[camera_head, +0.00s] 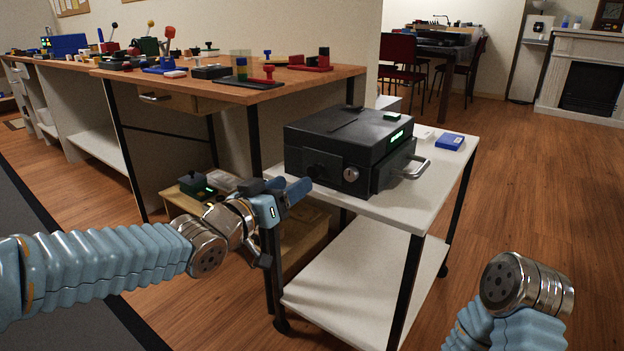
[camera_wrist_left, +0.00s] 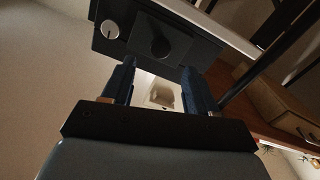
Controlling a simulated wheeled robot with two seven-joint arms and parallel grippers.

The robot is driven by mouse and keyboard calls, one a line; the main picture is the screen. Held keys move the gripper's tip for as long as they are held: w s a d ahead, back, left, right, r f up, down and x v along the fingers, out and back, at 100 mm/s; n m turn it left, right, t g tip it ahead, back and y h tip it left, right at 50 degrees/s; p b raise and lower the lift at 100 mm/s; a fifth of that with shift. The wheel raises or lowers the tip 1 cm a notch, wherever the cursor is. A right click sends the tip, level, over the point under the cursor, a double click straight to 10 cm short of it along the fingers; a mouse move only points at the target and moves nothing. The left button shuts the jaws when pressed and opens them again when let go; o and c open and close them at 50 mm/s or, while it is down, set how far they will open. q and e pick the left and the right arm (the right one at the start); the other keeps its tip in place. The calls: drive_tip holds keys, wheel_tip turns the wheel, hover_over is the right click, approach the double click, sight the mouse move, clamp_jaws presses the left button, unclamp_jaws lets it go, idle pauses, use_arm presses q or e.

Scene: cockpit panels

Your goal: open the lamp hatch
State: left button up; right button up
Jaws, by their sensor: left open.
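A black box (camera_head: 345,140) sits on the white cart, with a lit green display (camera_head: 397,136) and a silver bar handle (camera_head: 416,168) on its right side. Its front has a dark raised panel (camera_head: 322,166) and a round silver knob (camera_head: 351,174). I cannot tell which part is the lamp hatch. My left gripper (camera_head: 296,190) is open in front of the box's lower left front, its blue fingers towards it. In the left wrist view the open fingers (camera_wrist_left: 160,70) are below a black round knob (camera_wrist_left: 157,45), with the silver knob (camera_wrist_left: 111,29) beside it. Nothing is between the fingers.
The white cart (camera_head: 445,185) also holds a blue box (camera_head: 450,141) at its back right. A wooden workbench (camera_head: 220,90) with several small devices stands behind on the left. A low wooden stand (camera_head: 300,240) is under my left gripper.

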sight(311, 172)
use_arm(q)
drive_tip(key=x, duration=0.7)
drive_tip(key=shift+c, duration=0.3)
drive_tip(key=c, duration=1)
